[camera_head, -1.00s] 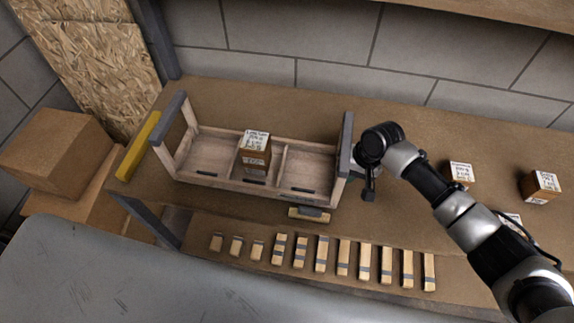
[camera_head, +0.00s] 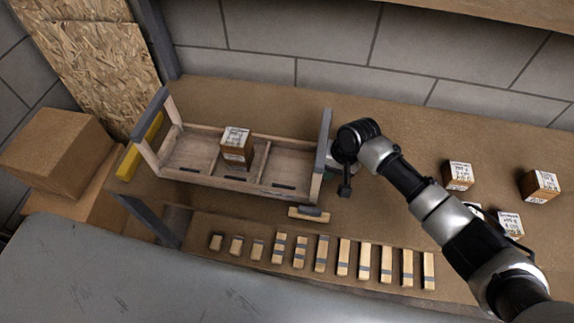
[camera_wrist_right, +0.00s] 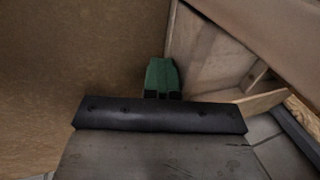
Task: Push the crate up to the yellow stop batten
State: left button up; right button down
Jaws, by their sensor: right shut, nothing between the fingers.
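The wooden crate (camera_head: 200,182) lies lengthwise on the bench, with grey-topped end walls. Its left end is at the yellow stop batten (camera_head: 132,160) and partly overlaps it in the head view; I cannot tell whether they touch. A labelled carton (camera_head: 237,147) stands in the crate's middle compartment. My right gripper (camera_head: 333,168) is at the outside of the crate's right end wall, partly hidden by my wrist. In the right wrist view its green fingers (camera_wrist_right: 161,76) are shut and empty beside the crate wall (camera_wrist_right: 213,60). My left gripper is out of view.
Several labelled cartons (camera_head: 458,174) stand on the bench at right. A small wooden piece with a grey top (camera_head: 309,214) lies before the crate. Several wooden blocks (camera_head: 343,256) line the lower ledge. Cardboard boxes (camera_head: 55,148) are at far left.

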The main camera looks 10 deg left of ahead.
aim_at(301, 172)
jog(key=shift+s+a+b, duration=0.1)
jog(key=shift+a+b, duration=0.2)
jog(key=shift+a, duration=2.75)
jog(key=shift+d+r+p, duration=0.2)
jog(key=shift+r+p, duration=0.1)
jog(key=shift+p, duration=0.15)
jog(key=d+r+p, duration=0.1)
jog(key=d+p, duration=0.1)
jog(key=d+r+p, duration=0.1)
jog(key=p, duration=0.1)
jog(key=shift+d+r, duration=0.15)
jog(key=shift+d, duration=0.2)
jog(key=shift+d+r+p, duration=0.15)
jog(key=shift+d+p, duration=0.35)
